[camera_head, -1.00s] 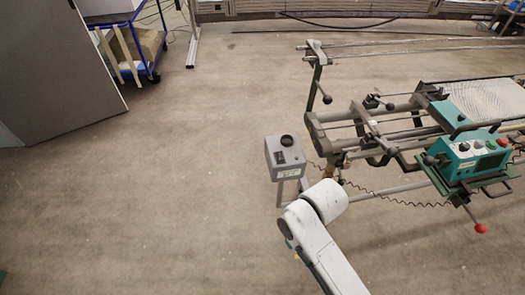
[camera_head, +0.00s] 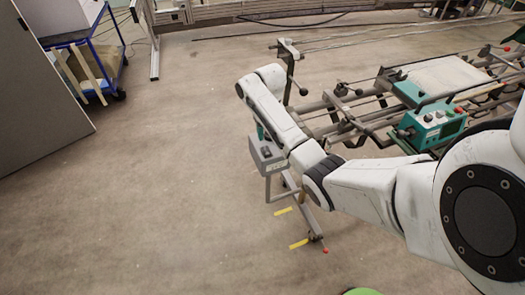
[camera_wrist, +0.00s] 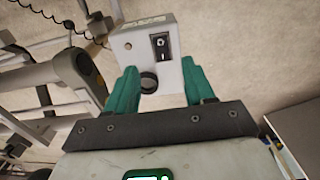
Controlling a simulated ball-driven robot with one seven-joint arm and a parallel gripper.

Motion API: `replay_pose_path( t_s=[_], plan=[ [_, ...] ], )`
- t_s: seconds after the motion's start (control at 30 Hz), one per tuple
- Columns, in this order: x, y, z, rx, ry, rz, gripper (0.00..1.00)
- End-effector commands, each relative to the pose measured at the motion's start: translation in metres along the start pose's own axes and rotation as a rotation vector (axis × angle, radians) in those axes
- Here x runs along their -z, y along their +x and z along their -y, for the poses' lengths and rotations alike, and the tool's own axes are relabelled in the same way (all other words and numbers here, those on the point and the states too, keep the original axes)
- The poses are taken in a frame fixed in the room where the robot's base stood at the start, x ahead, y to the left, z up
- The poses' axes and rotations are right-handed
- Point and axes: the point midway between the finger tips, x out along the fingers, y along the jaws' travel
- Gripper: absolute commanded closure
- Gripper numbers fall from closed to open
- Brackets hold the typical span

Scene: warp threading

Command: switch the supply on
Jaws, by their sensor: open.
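The supply is a grey box (camera_head: 265,158) on a stand, left of the frame machine in the head view; my arm covers part of it. In the wrist view the grey box (camera_wrist: 138,45) fills the top middle. Its face carries a black rocker switch (camera_wrist: 160,46) with white marks and a round black knob (camera_wrist: 148,83). I cannot tell which side of the rocker is pressed. My gripper (camera_wrist: 160,68) is open and empty, its teal fingers spread on either side of the knob in the picture, with the rocker beyond. Contact cannot be told.
The machine frame (camera_head: 345,115) and a teal control unit (camera_head: 432,128) stand to the right. In the wrist view a dark coiled cable (camera_wrist: 40,12) and frame bars lie left of the box. Floor on the left is clear up to a blue trolley (camera_head: 108,75).

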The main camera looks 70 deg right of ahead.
Motion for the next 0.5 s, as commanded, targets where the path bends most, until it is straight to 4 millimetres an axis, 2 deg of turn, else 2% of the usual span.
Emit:
replay_pose_path(
  t_s=[0.3,0.5],
  plan=[
    [-0.002,0.057,0.0,0.0,0.0,0.004,0.47],
    [-0.001,0.085,0.001,0.001,-0.001,0.003,0.47]
  ],
)
